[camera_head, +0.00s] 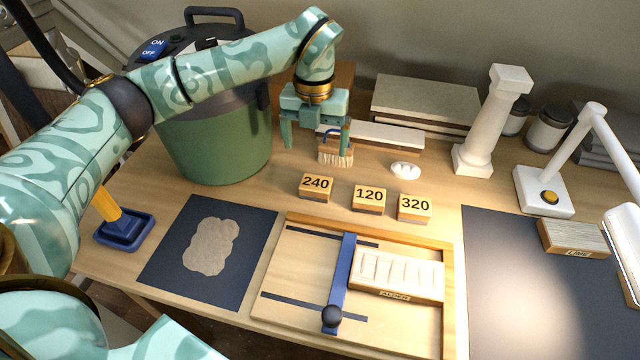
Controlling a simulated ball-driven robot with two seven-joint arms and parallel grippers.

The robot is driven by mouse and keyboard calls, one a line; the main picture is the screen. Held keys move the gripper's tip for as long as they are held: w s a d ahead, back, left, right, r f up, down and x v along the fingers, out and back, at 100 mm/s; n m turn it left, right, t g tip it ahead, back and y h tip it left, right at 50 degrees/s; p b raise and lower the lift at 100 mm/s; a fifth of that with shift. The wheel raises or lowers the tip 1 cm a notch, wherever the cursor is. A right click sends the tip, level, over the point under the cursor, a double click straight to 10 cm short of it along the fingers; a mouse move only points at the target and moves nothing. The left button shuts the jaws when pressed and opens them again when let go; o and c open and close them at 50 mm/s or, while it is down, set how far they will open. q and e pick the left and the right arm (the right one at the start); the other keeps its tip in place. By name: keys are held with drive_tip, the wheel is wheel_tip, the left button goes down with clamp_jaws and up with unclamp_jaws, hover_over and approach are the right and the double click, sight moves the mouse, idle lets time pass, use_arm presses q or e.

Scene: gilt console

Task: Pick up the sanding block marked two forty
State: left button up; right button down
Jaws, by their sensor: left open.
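The sanding block marked 240 (316,187) lies on the wooden table, its number facing up. Blocks marked 120 (369,199) and 320 (414,208) lie in a row to its right. My left gripper (315,146) points down, open, behind the 240 block and apart from it. A brush (336,152) with pale bristles stands at its right finger; I cannot tell whether they touch. My right gripper is not in view.
A green bin (214,145) with a dark lid stands left of the gripper. A wooden board (276,290) with a blue bar (342,272) lies in front of the blocks. A dark mat (176,262) lies front left. A white column (488,130) and lamp (543,190) stand right.

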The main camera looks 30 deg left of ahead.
use_arm(q)
drive_tip(key=b, duration=0.1)
hover_over(316, 182)
drive_tip(key=f, duration=0.6)
drive_tip(key=shift+w+a, duration=0.1)
drive_tip(key=shift+w, duration=0.15)
drive_tip(key=f+b, duration=0.1)
drive_tip(key=f, duration=0.2)
drive_tip(key=f+b, duration=0.1)
drive_tip(key=f, duration=0.1)
drive_tip(key=shift+s+f+b, duration=0.1)
drive_tip(key=shift+s+b, duration=0.2)
drive_tip(key=shift+f, duration=0.4)
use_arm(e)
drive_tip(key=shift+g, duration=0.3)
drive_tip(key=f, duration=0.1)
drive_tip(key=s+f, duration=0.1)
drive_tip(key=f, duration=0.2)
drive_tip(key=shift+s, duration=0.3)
use_arm(q)
drive_tip(key=shift+r, duration=0.1)
drive_tip(key=c, duration=1.1)
drive_tip(key=shift+o, duration=0.2)
